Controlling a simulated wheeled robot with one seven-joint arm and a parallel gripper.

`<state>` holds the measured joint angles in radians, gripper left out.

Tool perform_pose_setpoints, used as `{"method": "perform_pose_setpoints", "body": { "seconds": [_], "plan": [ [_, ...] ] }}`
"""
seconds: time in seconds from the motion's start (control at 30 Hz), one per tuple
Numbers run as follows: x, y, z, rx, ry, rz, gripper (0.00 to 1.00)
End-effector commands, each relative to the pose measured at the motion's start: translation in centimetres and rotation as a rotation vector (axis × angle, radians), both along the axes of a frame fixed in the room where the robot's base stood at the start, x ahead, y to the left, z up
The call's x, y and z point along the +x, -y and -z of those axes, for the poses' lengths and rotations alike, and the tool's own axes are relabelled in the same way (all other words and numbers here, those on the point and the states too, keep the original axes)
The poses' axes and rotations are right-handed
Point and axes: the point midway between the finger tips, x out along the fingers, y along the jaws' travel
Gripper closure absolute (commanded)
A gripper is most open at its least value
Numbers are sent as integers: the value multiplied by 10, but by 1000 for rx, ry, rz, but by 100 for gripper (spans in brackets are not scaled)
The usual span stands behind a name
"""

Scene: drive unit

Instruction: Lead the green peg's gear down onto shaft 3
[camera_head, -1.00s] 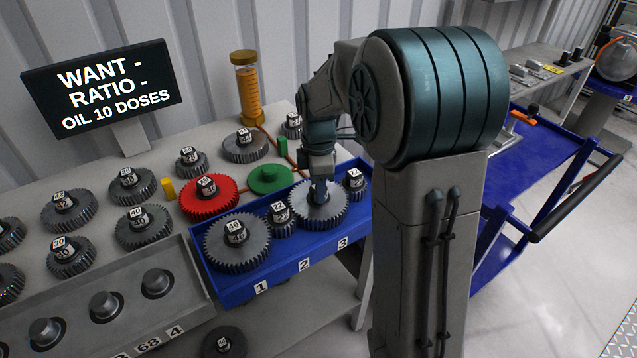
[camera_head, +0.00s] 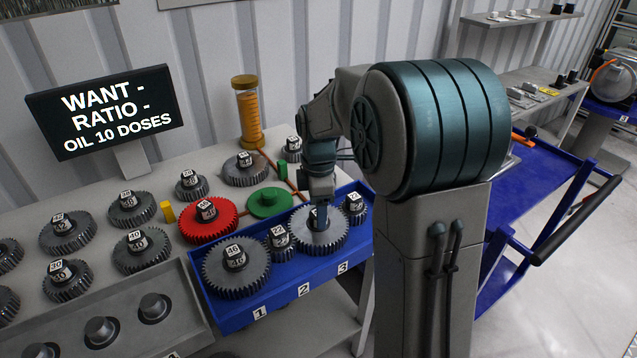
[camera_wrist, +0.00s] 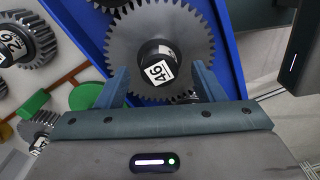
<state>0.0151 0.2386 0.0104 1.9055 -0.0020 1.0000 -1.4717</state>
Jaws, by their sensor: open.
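A large grey gear (camera_head: 329,242) lies level in the blue tray near the number 3 label (camera_head: 342,267). My gripper (camera_head: 320,214) is right above this gear. In the wrist view my gripper (camera_wrist: 162,85) is open, one finger on each side of the hub, gaps visible. A small green peg (camera_head: 283,170) stands behind a flat green disc (camera_head: 268,202) on the bench.
In the blue tray (camera_head: 275,309), a large gear (camera_head: 238,276) stands at 1, a small gear (camera_head: 280,246) beside it, and another small gear (camera_head: 355,210) at the right. A red gear (camera_head: 207,225) and yellow peg (camera_head: 167,211) are left. A display (camera_head: 105,112) stands behind.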

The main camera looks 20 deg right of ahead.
Motion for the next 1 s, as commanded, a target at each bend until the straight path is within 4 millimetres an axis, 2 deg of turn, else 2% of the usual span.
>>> {"method": "perform_pose_setpoints", "body": {
  "seconds": [0.3, 0.5, 0.6, 0.77, 0.87, 1.0],
  "plan": [
    [1, 0, -73, 0, 9, 0, 38],
    [1, 0, -110, -1, 6, 1, 38],
    [1, 0, -121, -1, 5, 1, 38],
    [1, 0, -128, -1, 5, 0, 38],
    [-15, -1, -131, -2, 22, 97, 38],
    [-50, -2, -130, 4, 64, 343, 38]
  ]
}}
